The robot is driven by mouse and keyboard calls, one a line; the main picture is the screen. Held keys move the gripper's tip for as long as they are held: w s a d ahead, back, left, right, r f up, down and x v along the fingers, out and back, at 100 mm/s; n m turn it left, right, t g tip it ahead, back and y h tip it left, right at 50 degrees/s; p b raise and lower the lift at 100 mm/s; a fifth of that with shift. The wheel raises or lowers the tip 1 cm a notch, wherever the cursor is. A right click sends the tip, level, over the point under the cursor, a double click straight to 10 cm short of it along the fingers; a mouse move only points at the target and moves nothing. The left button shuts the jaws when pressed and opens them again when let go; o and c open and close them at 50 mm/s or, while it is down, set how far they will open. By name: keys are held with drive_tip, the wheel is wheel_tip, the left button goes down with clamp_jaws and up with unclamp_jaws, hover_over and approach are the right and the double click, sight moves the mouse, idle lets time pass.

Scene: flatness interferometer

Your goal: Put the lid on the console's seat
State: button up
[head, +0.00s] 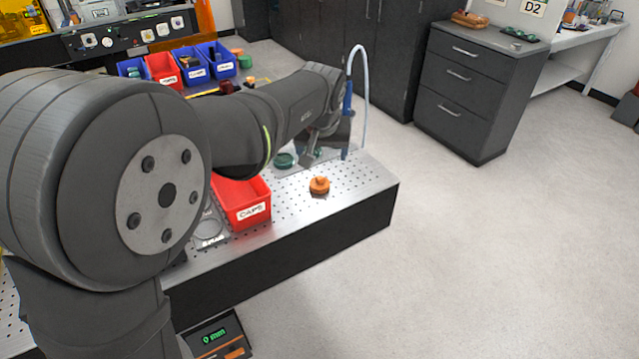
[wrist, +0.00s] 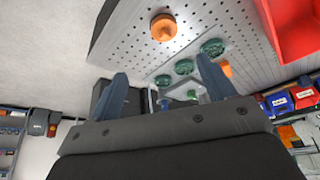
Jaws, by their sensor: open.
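A round orange piece with a raised knob (head: 319,186), which looks like a lid, sits on the perforated metal plate near its front right. It also shows in the wrist view (wrist: 163,27). My gripper (wrist: 162,68) is open, with its two blue-grey fingers apart and nothing between them up close. In the head view my gripper is over the plate's far part, behind the orange piece and partly hidden. A green round piece (head: 284,160) lies on the plate beside it; the wrist view shows several green pieces (wrist: 213,47). I cannot tell which part is the console's seat.
A red bin marked CAPS (head: 243,204) stands on the plate (head: 365,181), left of the orange piece. A pale curved tube (head: 363,75) rises behind my gripper. Blue and red bins (head: 163,69) and a black panel with knobs (head: 131,39) are farther back left.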

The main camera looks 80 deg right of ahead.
approach(319, 179)
drive_tip(key=x, duration=0.3)
drive_tip(key=s+x, duration=0.1)
drive_tip(key=x, duration=0.1)
drive_tip(key=shift+f, duration=0.2)
drive_tip(key=shift+w+x, duration=0.2)
drive_tip(key=shift+x, duration=1.1)
drive_tip(key=shift+w+x, duration=0.25)
drive_tip(key=shift+x, duration=1.1)
drive_tip(key=c, duration=1.1)
drive_tip(key=shift+r, duration=0.1)
drive_tip(key=shift+r, duration=0.1)
